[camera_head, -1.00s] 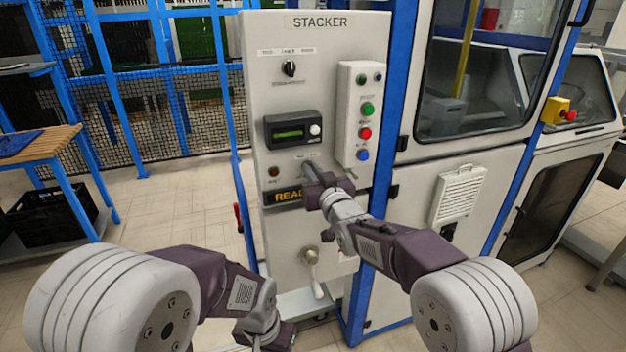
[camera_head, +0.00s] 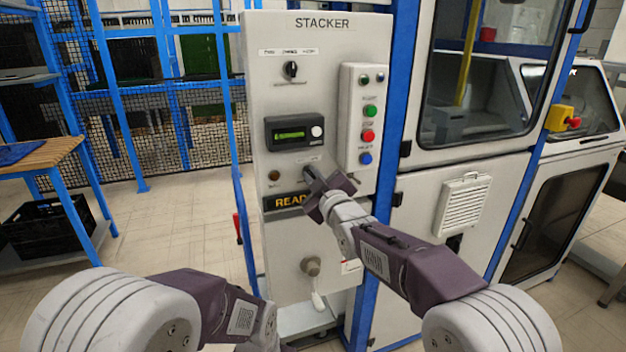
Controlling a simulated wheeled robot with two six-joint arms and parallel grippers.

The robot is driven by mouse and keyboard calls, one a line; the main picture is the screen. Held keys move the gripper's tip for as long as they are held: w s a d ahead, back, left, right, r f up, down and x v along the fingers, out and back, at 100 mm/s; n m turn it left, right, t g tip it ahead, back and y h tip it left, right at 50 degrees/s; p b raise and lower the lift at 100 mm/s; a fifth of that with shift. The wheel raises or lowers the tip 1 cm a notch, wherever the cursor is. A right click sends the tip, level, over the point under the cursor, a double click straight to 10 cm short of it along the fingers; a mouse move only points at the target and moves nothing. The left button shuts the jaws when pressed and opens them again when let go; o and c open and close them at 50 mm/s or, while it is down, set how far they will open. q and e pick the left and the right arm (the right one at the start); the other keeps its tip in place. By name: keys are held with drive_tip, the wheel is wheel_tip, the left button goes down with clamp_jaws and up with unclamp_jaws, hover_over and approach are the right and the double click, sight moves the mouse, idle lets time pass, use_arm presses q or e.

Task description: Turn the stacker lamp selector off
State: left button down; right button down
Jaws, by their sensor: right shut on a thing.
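The grey STACKER panel (camera_head: 345,35) stands upright ahead of me. My right gripper (camera_head: 312,181) is at the panel's lower middle, just under a small printed label and right of a small amber lamp (camera_head: 274,175). It is shut on a small part there, which I take to be the lamp selector. The gripper hides that part, so its pointer cannot be read. The amber lamp looks dim. Only my left arm's wrist shows at the bottom edge; its fingers are out of frame.
Above are a black rotary switch (camera_head: 290,70), a green-lit display (camera_head: 291,133) and a button box (camera_head: 366,118). A READY sign (camera_head: 287,201) lies just below the gripper, with a lever handle (camera_head: 313,275) further down. A blue post (camera_head: 398,100) edges the panel's right.

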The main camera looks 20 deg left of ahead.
drive_tip(key=shift+f, duration=0.1)
idle(0.4)
drive_tip(key=c, duration=1.5)
unclamp_jaws()
drive_tip(key=shift+s, duration=0.1)
drive_tip(key=shift+s+d, duration=0.2)
drive_tip(key=shift+s, duration=0.05)
drive_tip(key=b+v, duration=0.2)
drive_tip(key=v, duration=0.6)
drive_tip(key=shift+d, duration=0.1)
